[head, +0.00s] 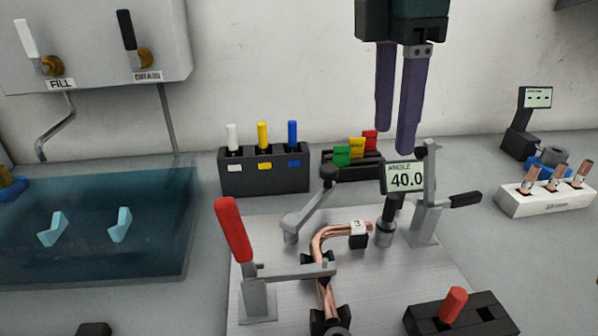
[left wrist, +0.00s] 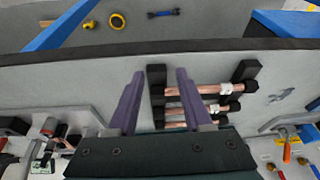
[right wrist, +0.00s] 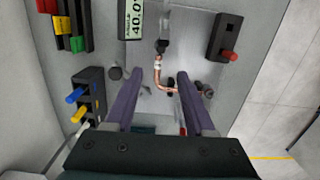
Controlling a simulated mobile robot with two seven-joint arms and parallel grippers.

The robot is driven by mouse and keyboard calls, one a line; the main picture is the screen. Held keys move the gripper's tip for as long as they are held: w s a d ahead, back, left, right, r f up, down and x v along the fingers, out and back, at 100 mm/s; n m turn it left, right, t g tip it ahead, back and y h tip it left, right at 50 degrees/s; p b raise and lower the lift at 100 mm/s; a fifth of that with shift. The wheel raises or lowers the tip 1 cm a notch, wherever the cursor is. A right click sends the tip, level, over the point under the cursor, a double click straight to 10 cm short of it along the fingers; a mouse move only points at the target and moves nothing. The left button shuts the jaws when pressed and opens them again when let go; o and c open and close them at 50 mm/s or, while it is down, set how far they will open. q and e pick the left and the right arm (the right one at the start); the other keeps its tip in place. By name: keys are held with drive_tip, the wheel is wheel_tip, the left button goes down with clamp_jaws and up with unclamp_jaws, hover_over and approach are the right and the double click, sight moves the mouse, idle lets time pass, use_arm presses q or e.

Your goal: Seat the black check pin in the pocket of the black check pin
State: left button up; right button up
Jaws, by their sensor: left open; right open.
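A dark upright pin-like piece (head: 391,207) stands in a grey collar (head: 384,236) on the fixture plate, just below the angle display. It looks like the black check pin, but I cannot tell for sure or see how deep it sits. In the right wrist view a dark piece (right wrist: 163,46) shows at the tube's end. A black block (head: 462,318) at the front right holds a red pin (head: 453,304) and has a dark, empty-looking slot. My right gripper (head: 395,140) is open and empty, pointing down above the display. My left gripper (left wrist: 159,74) is open and empty, away from the fixture.
A bent copper tube (head: 326,240) lies clamped on the plate, beside a red-handled clamp (head: 233,230). The display (head: 405,178) reads 40.0. A rack (head: 263,178) with white, yellow and blue pins stands behind. A water basin (head: 90,260) is at left, a white tube stand (head: 545,200) at right.

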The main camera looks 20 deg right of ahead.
sight(392, 196)
drive_tip(key=f, duration=0.1)
drive_tip(key=d+f, duration=0.1)
drive_tip(key=f, duration=0.1)
drive_tip(key=shift+s+d+f+p, duration=0.15)
drive_tip(key=shift+p, duration=0.2)
drive_tip(key=shift+d+f+p, duration=0.15)
drive_tip(key=shift+f+p, duration=0.25)
drive_tip(key=shift+f, duration=2.8)
clamp_jaws()
